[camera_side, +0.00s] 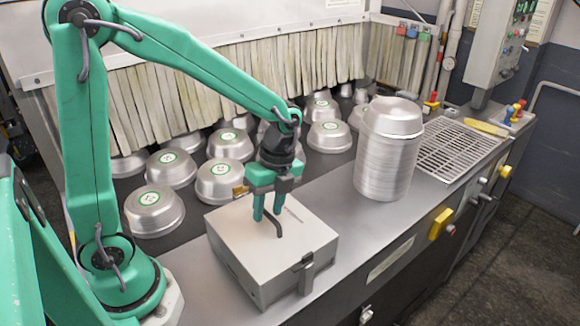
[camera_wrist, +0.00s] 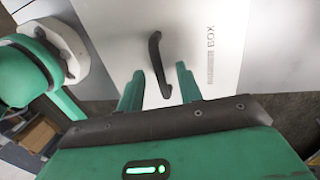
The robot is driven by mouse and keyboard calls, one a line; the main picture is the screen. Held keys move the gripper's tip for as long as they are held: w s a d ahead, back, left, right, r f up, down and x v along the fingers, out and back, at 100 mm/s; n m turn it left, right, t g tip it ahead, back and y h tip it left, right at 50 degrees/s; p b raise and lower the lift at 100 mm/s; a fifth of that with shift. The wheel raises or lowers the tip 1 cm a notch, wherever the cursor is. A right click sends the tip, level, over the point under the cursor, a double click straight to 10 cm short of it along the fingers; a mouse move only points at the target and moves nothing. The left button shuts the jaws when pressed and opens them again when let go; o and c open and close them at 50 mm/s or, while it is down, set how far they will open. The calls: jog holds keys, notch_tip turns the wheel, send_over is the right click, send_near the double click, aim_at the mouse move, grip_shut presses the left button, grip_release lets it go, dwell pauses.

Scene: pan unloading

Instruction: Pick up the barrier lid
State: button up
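The barrier lid (camera_side: 240,225) appears to be the flat grey top of a metal box with a curved black handle (camera_side: 274,225). My gripper (camera_side: 268,216) points down over the lid at the handle. In the wrist view its two green fingers (camera_wrist: 160,82) are apart, with the near end of the handle between them and gaps on both sides. I cannot tell whether the fingertips touch the lid.
A dark latch (camera_side: 306,274) is on the box's front face. A tall stack of metal pans (camera_side: 386,165) stands to the right, beside a slotted grate (camera_side: 455,150). Several upturned pans (camera_side: 153,210) sit on the dark belt behind. The steel counter (camera_side: 350,235) between box and stack is clear.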

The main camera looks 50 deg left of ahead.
dwell(0.4)
grip_shut()
jog(key=shift+r, duration=0.1)
notch_tip(320, 180, up, 18)
dwell(0.8)
dwell(0.4)
